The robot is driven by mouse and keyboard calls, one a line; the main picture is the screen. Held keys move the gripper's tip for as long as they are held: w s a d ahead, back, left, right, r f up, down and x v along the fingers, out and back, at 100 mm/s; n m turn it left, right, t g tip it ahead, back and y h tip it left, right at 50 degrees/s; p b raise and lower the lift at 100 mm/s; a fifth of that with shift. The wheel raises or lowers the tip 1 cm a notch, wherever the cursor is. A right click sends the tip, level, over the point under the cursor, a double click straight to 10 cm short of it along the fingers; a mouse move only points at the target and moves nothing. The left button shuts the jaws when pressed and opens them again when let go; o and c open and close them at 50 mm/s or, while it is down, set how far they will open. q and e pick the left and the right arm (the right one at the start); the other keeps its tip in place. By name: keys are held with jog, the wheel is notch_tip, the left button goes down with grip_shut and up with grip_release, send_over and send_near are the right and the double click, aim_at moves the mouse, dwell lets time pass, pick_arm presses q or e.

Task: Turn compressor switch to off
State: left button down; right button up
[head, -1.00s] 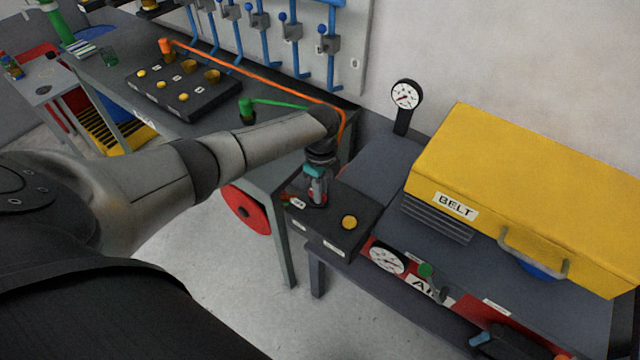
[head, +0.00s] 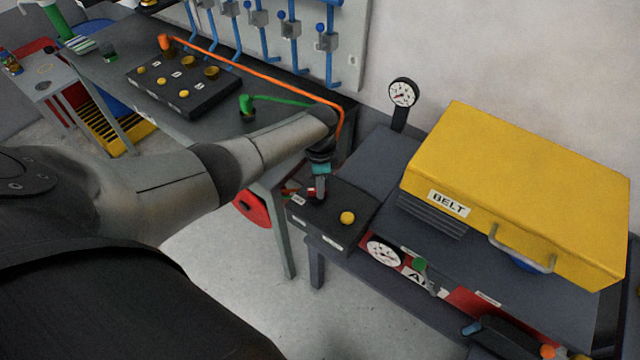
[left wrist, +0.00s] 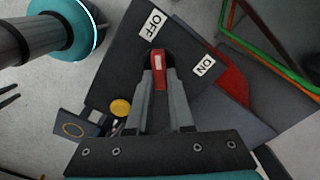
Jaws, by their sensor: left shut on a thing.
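The dark switch box (head: 330,222) stands at the front left corner of the compressor bench, with a yellow button (head: 347,218) on top. It fills the middle of the left wrist view, with an OFF label (left wrist: 153,23) at the top and an ON label (left wrist: 203,65) to the right. The red switch lever (left wrist: 158,58) points between the two labels, nearer the direction of OFF. My left gripper (left wrist: 158,75) is shut on this lever; its fingers cover the lower part. In the head view the left gripper (head: 320,188) reaches down onto the box. My right gripper is not in view.
A yellow BELT cover (head: 520,190) and a gauge (head: 403,93) stand right of the box. A red wheel (head: 251,208) is below and left of it. Orange (head: 250,72) and green (head: 285,101) hoses run behind my left wrist.

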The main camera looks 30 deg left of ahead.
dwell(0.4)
pick_arm(q)
jog(key=c, duration=0.8)
grip_release()
jog(key=shift+r, duration=0.1)
notch_tip(320, 180, up, 15)
jog(key=p, duration=0.2)
